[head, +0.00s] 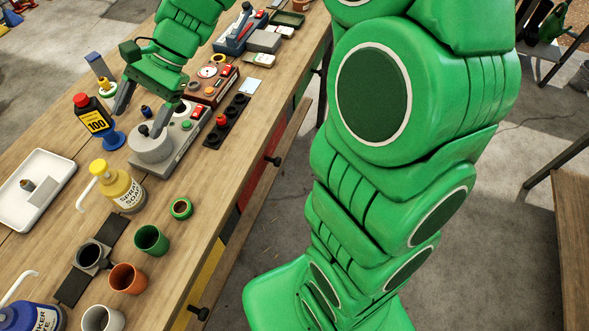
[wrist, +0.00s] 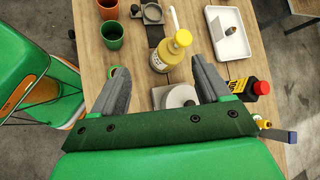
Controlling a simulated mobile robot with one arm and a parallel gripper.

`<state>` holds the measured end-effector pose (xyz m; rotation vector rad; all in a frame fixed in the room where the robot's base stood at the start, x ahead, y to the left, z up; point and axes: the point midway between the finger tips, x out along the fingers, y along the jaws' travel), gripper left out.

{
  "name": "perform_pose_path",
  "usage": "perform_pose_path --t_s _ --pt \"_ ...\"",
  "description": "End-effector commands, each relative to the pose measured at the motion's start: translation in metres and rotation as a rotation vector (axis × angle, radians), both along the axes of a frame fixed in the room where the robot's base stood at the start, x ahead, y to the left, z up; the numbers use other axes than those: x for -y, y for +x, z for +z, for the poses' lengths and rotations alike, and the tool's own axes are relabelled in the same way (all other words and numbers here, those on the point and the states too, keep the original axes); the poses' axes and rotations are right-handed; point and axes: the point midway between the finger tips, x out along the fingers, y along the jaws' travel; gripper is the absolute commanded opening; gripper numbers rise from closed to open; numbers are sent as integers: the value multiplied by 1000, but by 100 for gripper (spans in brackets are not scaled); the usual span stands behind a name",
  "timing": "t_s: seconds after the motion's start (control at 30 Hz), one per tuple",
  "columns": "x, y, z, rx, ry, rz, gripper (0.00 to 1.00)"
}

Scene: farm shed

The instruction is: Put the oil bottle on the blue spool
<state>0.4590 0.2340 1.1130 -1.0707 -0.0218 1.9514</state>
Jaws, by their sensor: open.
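The oil bottle (head: 91,117) is black with a red cap and a yellow "100" label. In the wrist view the oil bottle (wrist: 240,85) is to the right of the right finger, outside the jaws; I cannot make out the spool there. My gripper (head: 137,122) is open and empty, right beside the bottle and above a grey device with a round plate. It also shows in the wrist view (wrist: 159,70) with its fingers wide apart.
A yellow spray soap bottle (head: 119,187) stands in front of the gripper. A white tray (head: 62,166) is at the left. Green (head: 151,240) and orange (head: 127,279) cups stand near the front edge. A red-brown device (head: 207,84) and a black button strip (head: 228,121) crowd the right side.

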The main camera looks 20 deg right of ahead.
Motion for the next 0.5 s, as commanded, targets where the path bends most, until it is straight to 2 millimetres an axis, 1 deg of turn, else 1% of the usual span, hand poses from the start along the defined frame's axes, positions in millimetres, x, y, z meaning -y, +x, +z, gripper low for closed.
perform_pose_path --t_s 0.03,0.1,0.27,0.5 --pt "8 -13 2 30 -24 32 76" --pt "20 -29 3 72 -58 76 76" --pt "48 -65 0 153 -141 180 76" --pt "96 -116 -5 255 -271 331 76"
